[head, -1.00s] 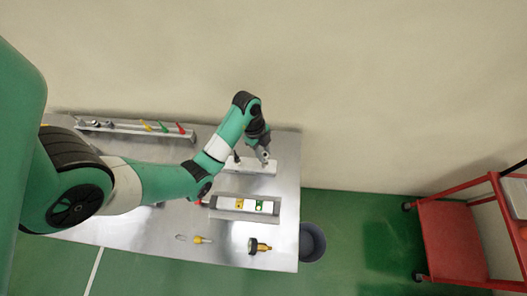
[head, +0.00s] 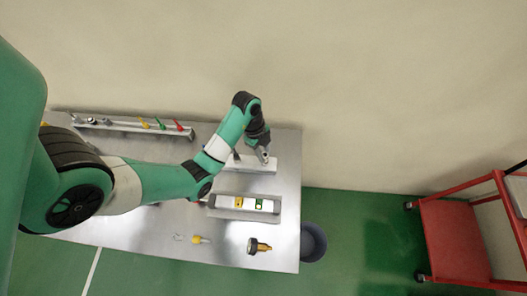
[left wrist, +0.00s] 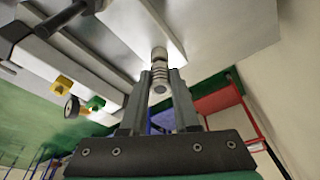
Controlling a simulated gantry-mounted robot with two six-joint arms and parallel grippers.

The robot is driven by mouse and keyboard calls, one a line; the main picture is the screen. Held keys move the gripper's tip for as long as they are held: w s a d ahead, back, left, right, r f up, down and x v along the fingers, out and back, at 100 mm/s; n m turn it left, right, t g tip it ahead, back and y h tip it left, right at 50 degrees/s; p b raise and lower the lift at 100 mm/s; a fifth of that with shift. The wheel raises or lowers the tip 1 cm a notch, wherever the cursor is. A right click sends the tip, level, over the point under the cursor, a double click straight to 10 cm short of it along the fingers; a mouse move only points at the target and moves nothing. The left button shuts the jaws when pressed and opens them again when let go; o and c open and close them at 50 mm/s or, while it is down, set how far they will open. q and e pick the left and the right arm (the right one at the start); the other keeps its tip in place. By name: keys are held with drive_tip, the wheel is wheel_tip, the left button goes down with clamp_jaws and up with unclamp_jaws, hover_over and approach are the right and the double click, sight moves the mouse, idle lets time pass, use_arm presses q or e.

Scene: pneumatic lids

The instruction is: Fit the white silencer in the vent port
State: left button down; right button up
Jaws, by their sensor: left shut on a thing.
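My left gripper (head: 263,156) hangs over the white block (head: 262,168) in the middle of the bench. In the left wrist view the gripper (left wrist: 160,88) is shut on the pale, ribbed silencer (left wrist: 160,76), held between the fingertips. The silencer's far end points at a pale round fitting (left wrist: 158,53) on the bright block surface, in line with it. I cannot tell whether the two touch. The vent port itself is not clearly visible. In the head view the gripper hides the silencer. My right gripper is not in view.
A tray (head: 222,212) with yellow and green pieces lies in front of the block. A rack (head: 130,127) with several coloured parts stands at the back left. Loose brass and yellow parts lie at the front. A grey bin (head: 313,243) stands beside the bench, and a red cart (head: 450,240) at right.

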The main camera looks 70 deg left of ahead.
use_arm(q)
drive_tip(key=shift+f+b, duration=0.35)
drive_tip(key=shift+f, duration=0.1)
drive_tip(key=c, duration=0.6)
unclamp_jaws()
drive_tip(key=p+v, duration=0.7)
drive_tip(key=p+v, duration=1.1)
drive_tip(key=shift+a+r+p, duration=0.15)
drive_tip(key=shift+r+p, duration=0.15)
drive_tip(key=shift+r, duration=0.1)
